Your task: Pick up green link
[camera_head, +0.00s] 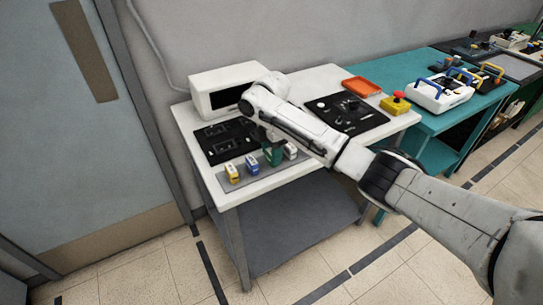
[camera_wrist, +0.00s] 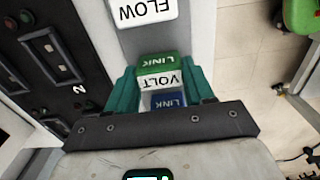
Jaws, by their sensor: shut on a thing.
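The green link (camera_wrist: 158,66) is a small block with a green top and a white face lettered VOLT. In the wrist view it sits between the two teal fingers of my gripper (camera_wrist: 161,84), which is shut on it. In the head view my gripper (camera_head: 273,152) is down at the row of links on the grey strip at the table's front edge, and its fingers largely hide the green link. I cannot tell whether the link is clear of the strip.
A blue link (camera_head: 252,163) and a yellow link (camera_head: 232,173) stand left of my gripper, and a white block (camera_head: 290,150) stands close on its right. A black panel (camera_head: 222,141) lies behind them. A white box (camera_head: 220,88), orange tray (camera_head: 361,86) and red-topped yellow button box (camera_head: 395,104) are farther back.

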